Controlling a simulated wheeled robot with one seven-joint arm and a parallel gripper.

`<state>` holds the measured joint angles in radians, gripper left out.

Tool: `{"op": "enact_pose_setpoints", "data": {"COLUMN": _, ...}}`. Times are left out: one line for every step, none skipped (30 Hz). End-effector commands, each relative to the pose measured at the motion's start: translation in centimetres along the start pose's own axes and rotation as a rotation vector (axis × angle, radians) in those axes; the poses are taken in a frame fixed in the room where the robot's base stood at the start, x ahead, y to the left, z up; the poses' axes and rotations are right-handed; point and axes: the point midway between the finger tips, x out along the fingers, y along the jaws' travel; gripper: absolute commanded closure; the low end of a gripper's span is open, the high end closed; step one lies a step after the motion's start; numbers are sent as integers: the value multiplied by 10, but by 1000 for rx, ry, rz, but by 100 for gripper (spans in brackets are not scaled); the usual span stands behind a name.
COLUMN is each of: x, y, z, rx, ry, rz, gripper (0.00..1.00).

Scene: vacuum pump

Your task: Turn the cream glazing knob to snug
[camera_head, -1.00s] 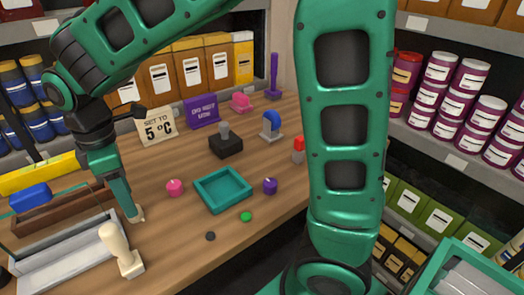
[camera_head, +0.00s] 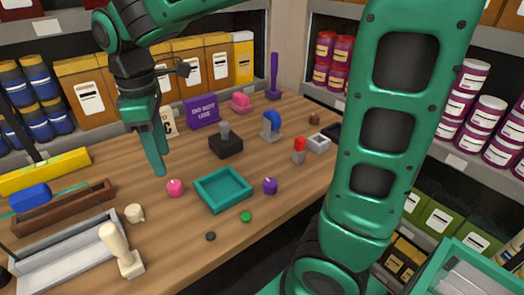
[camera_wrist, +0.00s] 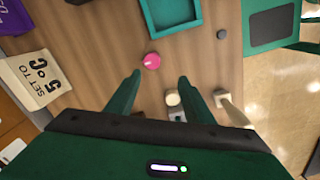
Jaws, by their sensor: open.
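The cream knob (camera_head: 134,213) sits on the wooden bench, left of the pink knob (camera_head: 175,188). In the wrist view the cream knob (camera_wrist: 173,98) lies between my fingers, closer to the palm than the tips. Its pointer or marking is too small to read. My gripper (camera_head: 160,168) is open and empty, raised above the bench behind the cream knob and close to the pink knob. The wrist view shows my gripper's spread fingers (camera_wrist: 160,77), with the pink knob (camera_wrist: 151,61) just beyond the tips. The "SET TO 5 °C" sign (camera_wrist: 37,78) is partly hidden by my gripper in the head view.
A cream-handled tool (camera_head: 119,247) stands in front of the cream knob, beside a grey tray (camera_head: 72,256). A teal tray (camera_head: 222,190), a purple knob (camera_head: 270,186), a green button (camera_head: 246,217) and a black block (camera_head: 226,146) stand to the right. Bare bench lies between them.

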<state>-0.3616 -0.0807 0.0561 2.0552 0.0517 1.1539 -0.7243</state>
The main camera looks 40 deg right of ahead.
Motion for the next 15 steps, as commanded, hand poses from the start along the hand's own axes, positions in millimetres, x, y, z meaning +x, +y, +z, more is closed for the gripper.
{"op": "enact_pose_setpoints", "data": {"x": 1, "y": 3, "z": 9, "rx": 35, "ry": -1, "rz": 1, "gripper": 52}}
{"op": "enact_pose_setpoints", "data": {"x": 1, "y": 4, "z": 14, "rx": 55, "ry": -2, "rz": 1, "gripper": 52}}
{"op": "enact_pose_setpoints", "data": {"x": 2, "y": 7, "z": 20, "rx": 83, "ry": -2, "rz": 2, "gripper": 52}}
{"op": "enact_pose_setpoints", "data": {"x": 2, "y": 8, "z": 25, "rx": 104, "ry": -3, "rz": 2, "gripper": 52}}
{"op": "enact_pose_setpoints", "data": {"x": 3, "y": 9, "z": 30, "rx": 123, "ry": -4, "rz": 2, "gripper": 52}}
{"op": "enact_pose_setpoints", "data": {"x": 4, "y": 11, "z": 37, "rx": 151, "ry": -5, "rz": 3, "gripper": 52}}
{"op": "enact_pose_setpoints", "data": {"x": 4, "y": 12, "z": 42, "rx": 174, "ry": -5, "rz": 3, "gripper": 52}}
{"op": "enact_pose_setpoints", "data": {"x": 5, "y": 13, "z": 46, "rx": 194, "ry": -6, "rz": 4, "gripper": 52}}
{"op": "enact_pose_setpoints", "data": {"x": 6, "y": 14, "z": 53, "rx": 222, "ry": -6, "rz": 4, "gripper": 52}}
{"op": "enact_pose_setpoints", "data": {"x": 6, "y": 15, "z": 58, "rx": 245, "ry": -7, "rz": 4, "gripper": 52}}
{"op": "enact_pose_setpoints", "data": {"x": 7, "y": 16, "z": 64, "rx": 267, "ry": -7, "rz": 5, "gripper": 52}}
{"op": "enact_pose_setpoints", "data": {"x": 8, "y": 18, "z": 70, "rx": 295, "ry": -8, "rz": 5, "gripper": 52}}
{"op": "enact_pose_setpoints", "data": {"x": 8, "y": 18, "z": 75, "rx": 317, "ry": -8, "rz": 5, "gripper": 52}}
{"op": "enact_pose_setpoints", "data": {"x": 9, "y": 19, "z": 80, "rx": 338, "ry": -9, "rz": 6, "gripper": 52}}
{"op": "enact_pose_setpoints", "data": {"x": 10, "y": 20, "z": 87, "rx": 366, "ry": -9, "rz": 6, "gripper": 52}}
